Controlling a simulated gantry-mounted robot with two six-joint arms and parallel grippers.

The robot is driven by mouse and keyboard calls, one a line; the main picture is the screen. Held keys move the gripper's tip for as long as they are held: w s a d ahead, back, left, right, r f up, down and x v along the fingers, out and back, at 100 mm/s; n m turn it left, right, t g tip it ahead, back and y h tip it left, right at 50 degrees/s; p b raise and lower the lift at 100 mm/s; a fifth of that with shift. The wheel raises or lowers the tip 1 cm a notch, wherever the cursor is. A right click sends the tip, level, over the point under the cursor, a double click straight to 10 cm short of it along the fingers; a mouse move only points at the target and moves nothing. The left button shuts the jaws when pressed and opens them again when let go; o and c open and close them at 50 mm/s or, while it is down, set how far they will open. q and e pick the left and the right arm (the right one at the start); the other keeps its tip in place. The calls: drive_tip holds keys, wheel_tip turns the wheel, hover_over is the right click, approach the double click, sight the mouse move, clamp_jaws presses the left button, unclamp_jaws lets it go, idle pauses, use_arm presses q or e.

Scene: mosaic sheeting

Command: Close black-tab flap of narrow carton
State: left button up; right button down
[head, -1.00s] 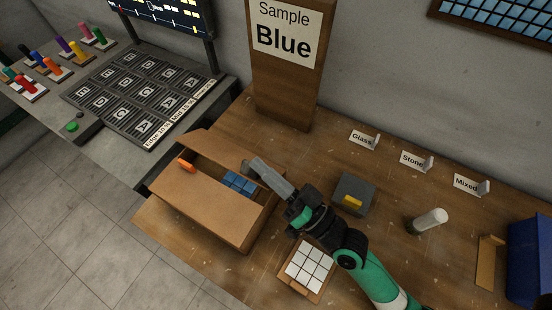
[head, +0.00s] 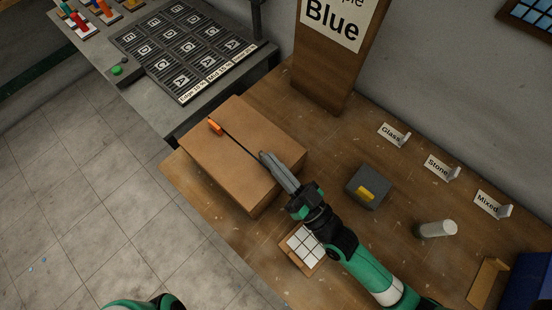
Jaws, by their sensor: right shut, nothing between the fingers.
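The cardboard carton (head: 221,172) stands on the wooden bench at centre left. Both its near flap and far flap (head: 262,125) lie across the top, with a thin dark gap between them. The inside is hidden. An orange tab (head: 215,127) sits at the left end of the gap. I see no black tab; my right gripper may cover it. My right gripper (head: 267,160) is shut and empty, its fingertips at the right part of the gap, against or just above the far flap. I cannot tell if they touch. My left gripper is out of view.
A white tile sheet on a board (head: 303,247) lies beside my right arm. A tall sign (head: 335,60) stands behind the carton.

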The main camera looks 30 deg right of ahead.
drive_tip(key=shift+f, duration=0.2)
wheel_tip(320, 180, up, 6)
drive_tip(key=p, duration=0.5)
drive_tip(key=shift+f, duration=0.1)
drive_tip(key=s+f+b, duration=0.2)
drive_tip(key=f, duration=0.1)
drive_tip(key=shift+s+d, duration=0.15)
drive_tip(key=shift+d, duration=0.2)
drive_tip(key=b+v, duration=0.1)
drive_tip(key=v, duration=0.6)
drive_tip(key=shift+s+d+r, duration=0.2)
drive_tip(key=shift+d+r, duration=0.05)
drive_tip(key=shift+d, duration=0.05)
